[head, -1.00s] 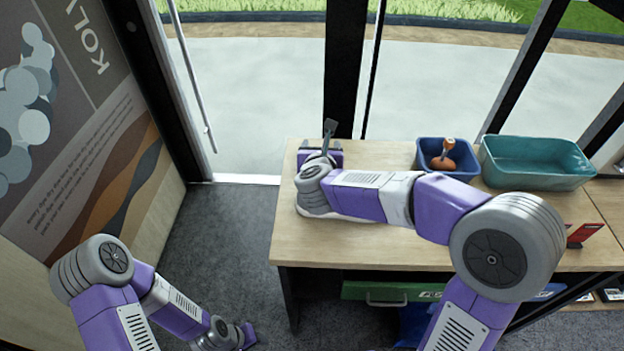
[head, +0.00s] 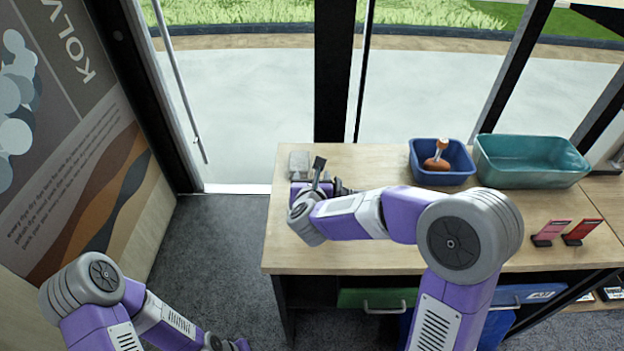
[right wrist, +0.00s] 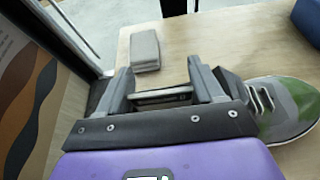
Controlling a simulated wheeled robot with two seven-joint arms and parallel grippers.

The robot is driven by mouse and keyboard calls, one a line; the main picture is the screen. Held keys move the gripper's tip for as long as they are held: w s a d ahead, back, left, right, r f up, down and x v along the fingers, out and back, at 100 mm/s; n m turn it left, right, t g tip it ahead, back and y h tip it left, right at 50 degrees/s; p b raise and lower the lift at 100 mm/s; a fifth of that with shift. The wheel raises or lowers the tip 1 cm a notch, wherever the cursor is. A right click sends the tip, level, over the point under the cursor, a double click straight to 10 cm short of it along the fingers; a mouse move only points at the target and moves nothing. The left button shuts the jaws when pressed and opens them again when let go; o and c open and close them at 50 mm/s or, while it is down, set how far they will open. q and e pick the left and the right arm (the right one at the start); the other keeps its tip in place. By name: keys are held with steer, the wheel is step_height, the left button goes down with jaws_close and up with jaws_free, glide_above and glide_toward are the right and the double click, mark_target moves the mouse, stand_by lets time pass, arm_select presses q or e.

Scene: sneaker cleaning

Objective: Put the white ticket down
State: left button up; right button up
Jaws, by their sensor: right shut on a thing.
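My right gripper (head: 318,187) is low over the left end of the wooden table. In the right wrist view its two fingers (right wrist: 160,88) are shut on a thin pale strip, the white ticket (right wrist: 160,97), held between them. In the head view the ticket is hidden by the gripper. I cannot tell whether the ticket touches the table. My left gripper (head: 238,344) is at the bottom edge of the head view, away from the table and mostly cut off.
A grey block (head: 300,162) lies beyond the right gripper. A grey-green sneaker (right wrist: 285,105) is close on its right. A blue bin (head: 442,176) with an orange-brown thing inside, a teal bin (head: 530,180), and pink (head: 551,231) and red (head: 583,231) stands are further right. The table's middle back is clear.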

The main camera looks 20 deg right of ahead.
steer(key=shift+f, duration=0.15)
steer(key=o, duration=1)
steer(key=shift+r, duration=0.2)
steer(key=p+v, duration=0.1)
steer(key=v, duration=1.1)
